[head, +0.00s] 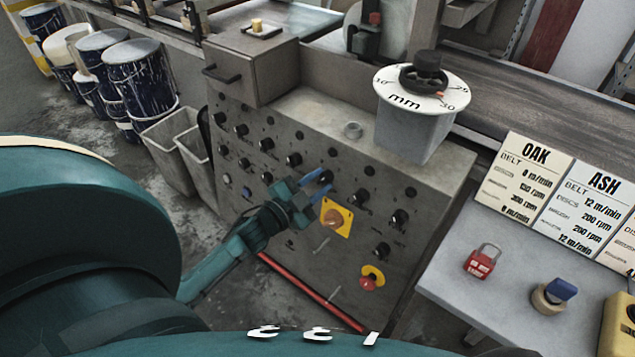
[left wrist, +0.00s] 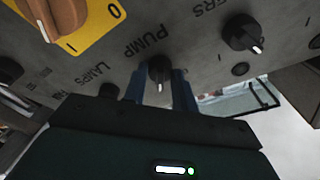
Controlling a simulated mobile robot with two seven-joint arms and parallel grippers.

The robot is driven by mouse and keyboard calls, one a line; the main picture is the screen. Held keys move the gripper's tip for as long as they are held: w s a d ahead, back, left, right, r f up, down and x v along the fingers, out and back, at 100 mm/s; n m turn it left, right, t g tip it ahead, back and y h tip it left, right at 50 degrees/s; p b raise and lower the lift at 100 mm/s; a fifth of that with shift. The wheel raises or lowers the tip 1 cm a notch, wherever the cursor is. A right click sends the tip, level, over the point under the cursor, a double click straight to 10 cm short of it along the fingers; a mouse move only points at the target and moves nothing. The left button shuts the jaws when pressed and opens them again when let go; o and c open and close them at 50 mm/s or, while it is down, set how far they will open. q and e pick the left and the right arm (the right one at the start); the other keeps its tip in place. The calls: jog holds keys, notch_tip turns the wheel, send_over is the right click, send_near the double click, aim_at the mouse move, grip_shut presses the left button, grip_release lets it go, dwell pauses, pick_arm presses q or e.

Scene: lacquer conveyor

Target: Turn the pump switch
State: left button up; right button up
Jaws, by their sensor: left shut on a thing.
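The pump switch (left wrist: 159,70) is a small black rotary knob with a white pointer line, under the word PUMP on the grey control panel (head: 300,130). In the left wrist view its pointer faces the bottom of the picture. My left gripper (head: 321,184) is at the panel, its blue fingers on either side of the knob and shut on it. The fingers also show in the left wrist view (left wrist: 159,90). In the head view the fingers partly hide the knob. My right gripper is not in view.
A yellow plate with an orange rotary switch (head: 334,217) sits close beside my fingers. Several other black knobs surround them. A red emergency button (head: 371,279) is lower right. A mm dial (head: 421,87) stands on top. A side table (head: 440,262) holds a red padlock (head: 482,262).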

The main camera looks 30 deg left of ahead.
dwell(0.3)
pick_arm(q)
jog(key=o, duration=1)
jog(key=shift+c, duration=0.2)
jog(key=shift+s, duration=0.1)
jog(key=s+a, duration=0.2)
jog(key=s, duration=1)
jog(key=shift+s+a, duration=0.2)
jog(key=shift+s, duration=0.2)
